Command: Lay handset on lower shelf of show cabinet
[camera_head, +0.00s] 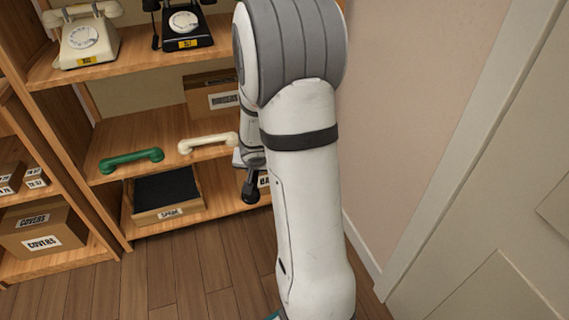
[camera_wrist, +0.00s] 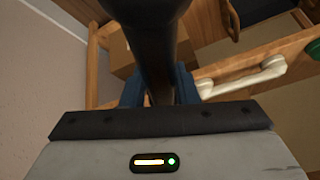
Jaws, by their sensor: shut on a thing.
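My gripper (camera_wrist: 158,90) is shut on a black handset (camera_wrist: 150,40), gripped between its blue fingers in the wrist view. In the head view the handset's dark end (camera_head: 250,188) hangs below my wrist, at the front of the show cabinet. The rest of it is hidden behind my arm. The cabinet's shelf (camera_head: 110,193) below the phones bears a green handset (camera_head: 131,160) and a cream handset (camera_head: 207,142), lying in a row to the left of my gripper. The cream handset also shows in the wrist view (camera_wrist: 240,80), right of the fingers.
A cream phone (camera_head: 87,38) and a black phone (camera_head: 184,27) stand on the shelf above. A cardboard box (camera_head: 212,97) sits behind the cream handset. An open box with dark lining (camera_head: 168,213) stands at the bottom. A wall (camera_head: 410,110) and door (camera_head: 500,200) are to the right.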

